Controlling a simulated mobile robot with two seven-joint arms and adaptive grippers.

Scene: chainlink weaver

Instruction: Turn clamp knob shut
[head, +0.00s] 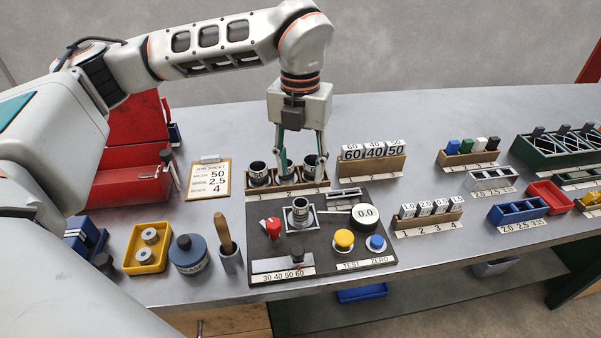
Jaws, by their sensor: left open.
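A dark panel (330,268) lies on the grey bench. It has a red knob (271,228) at its left, tilted to one side, and a dark round knob (297,246) below a square metal fixture with a ring (299,213). I cannot tell for sure which is the clamp knob, nor whether the clamp is shut. My left gripper (302,160) points down behind the panel, over a wooden rack (290,188) of dark metal cylinders. Its fingers are apart, and I cannot tell whether they touch a cylinder. My right gripper is out of view.
The panel also carries a slider scale (283,277), yellow (344,240) and blue (376,243) buttons and a round display (365,215). A handled tool in a cup (230,258) stands close at left. Number blocks (373,162) stand behind right.

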